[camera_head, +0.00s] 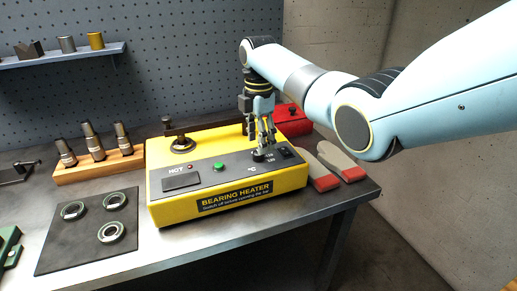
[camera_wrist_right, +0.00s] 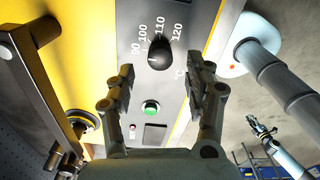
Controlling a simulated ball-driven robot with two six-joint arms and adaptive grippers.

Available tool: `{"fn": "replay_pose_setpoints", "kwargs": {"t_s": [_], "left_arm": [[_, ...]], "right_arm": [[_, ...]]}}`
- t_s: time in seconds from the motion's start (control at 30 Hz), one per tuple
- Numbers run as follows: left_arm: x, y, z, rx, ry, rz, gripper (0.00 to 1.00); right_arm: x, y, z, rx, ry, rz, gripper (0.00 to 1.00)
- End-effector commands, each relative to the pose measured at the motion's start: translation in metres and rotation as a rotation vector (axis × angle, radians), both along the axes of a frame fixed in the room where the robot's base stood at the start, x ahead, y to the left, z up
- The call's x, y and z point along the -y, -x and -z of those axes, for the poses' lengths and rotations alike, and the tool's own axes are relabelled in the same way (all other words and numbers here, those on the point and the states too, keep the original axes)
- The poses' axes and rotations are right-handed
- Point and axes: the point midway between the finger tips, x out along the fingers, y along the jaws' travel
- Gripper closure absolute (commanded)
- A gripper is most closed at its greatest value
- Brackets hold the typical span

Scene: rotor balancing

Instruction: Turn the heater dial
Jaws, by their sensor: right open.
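The yellow bearing heater (camera_head: 225,197) stands on the bench with a dark control panel. Its black heater dial (camera_wrist_right: 159,53) sits beside a scale marked 90 to 120, and also shows on the panel's right part in the head view (camera_head: 258,157). I cannot read the dial's setting surely. My right gripper (camera_head: 263,142) points down over the dial. In the wrist view its open fingers (camera_wrist_right: 160,72) lie to either side of the dial, with gaps and nothing held. A small, distant gripper (camera_wrist_right: 262,128) on a light blue arm, apparently my left one, shows there too.
A green button (camera_head: 218,166) and HOT display (camera_head: 181,182) are on the panel. A crossbar (camera_head: 207,123) spans the heater's back. Gloves (camera_head: 340,162) and a red box (camera_head: 291,120) lie right. A black mat (camera_head: 75,245) with bearings and a wooden block (camera_head: 98,168) stand left.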

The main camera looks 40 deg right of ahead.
Motion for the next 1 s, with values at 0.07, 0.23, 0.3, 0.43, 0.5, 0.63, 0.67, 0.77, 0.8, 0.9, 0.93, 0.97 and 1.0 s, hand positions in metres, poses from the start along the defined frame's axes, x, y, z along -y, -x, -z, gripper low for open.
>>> {"fn": "replay_pose_setpoints", "kwargs": {"t_s": [0.07, 0.23, 0.3, 0.43, 0.5, 0.63, 0.67, 0.77, 0.8, 0.9, 0.93, 0.97, 1.0], "left_arm": [[0.000, 0.000, 0.000, 0.000, 0.000, 0.000, 1.00], [0.000, 0.000, 0.002, 0.000, 0.000, 0.000, 1.00], [0.000, 0.000, 0.002, 0.000, 0.000, 0.000, 1.00], [0.000, 0.000, 0.002, 0.000, 0.000, 0.000, 1.00], [0.000, 0.000, 0.002, 0.000, 0.000, 0.000, 1.00], [0.000, 0.000, 0.002, 0.000, 0.000, 0.000, 1.00], [0.000, 0.000, 0.002, 0.000, 0.000, 0.000, 1.00], [0.000, 0.000, 0.002, 0.000, -0.001, 0.000, 1.00], [0.000, 0.000, 0.002, 0.000, 0.000, 0.000, 1.00], [0.000, 0.000, 0.002, 0.000, -0.001, 0.000, 1.00], [0.000, 0.000, 0.002, 0.001, -0.001, 0.000, 1.00], [-0.001, 0.000, 0.002, 0.001, -0.001, 0.000, 1.00], [0.000, 0.000, 0.002, 0.001, -0.001, 0.000, 1.00]], "right_arm": [[-0.001, 0.001, 0.014, -0.003, -0.001, 0.000, 0.47], [-0.001, 0.000, 0.033, -0.001, -0.001, -0.001, 0.47], [-0.001, 0.000, 0.036, 0.000, -0.001, -0.001, 0.47], [0.000, 0.000, 0.038, 0.002, 0.000, -0.001, 0.47], [0.000, 0.000, 0.037, 0.002, 0.000, 0.000, 0.47], [0.000, 0.000, 0.037, 0.002, 0.000, 0.000, 0.53], [0.000, 0.000, 0.037, 0.002, 0.000, 0.000, 0.57], [0.000, 0.000, 0.037, 0.002, 0.000, 0.000, 0.70], [0.000, 0.000, 0.037, 0.002, 0.000, 0.000, 0.76], [0.000, 0.000, 0.037, 0.001, 0.000, 0.000, 0.89], [0.000, 0.000, 0.037, 0.001, 0.000, 0.000, 0.93], [0.000, 0.000, 0.037, 0.001, 0.000, 0.000, 0.96], [0.000, 0.000, 0.037, 0.001, 0.000, 0.000, 1.00]]}}
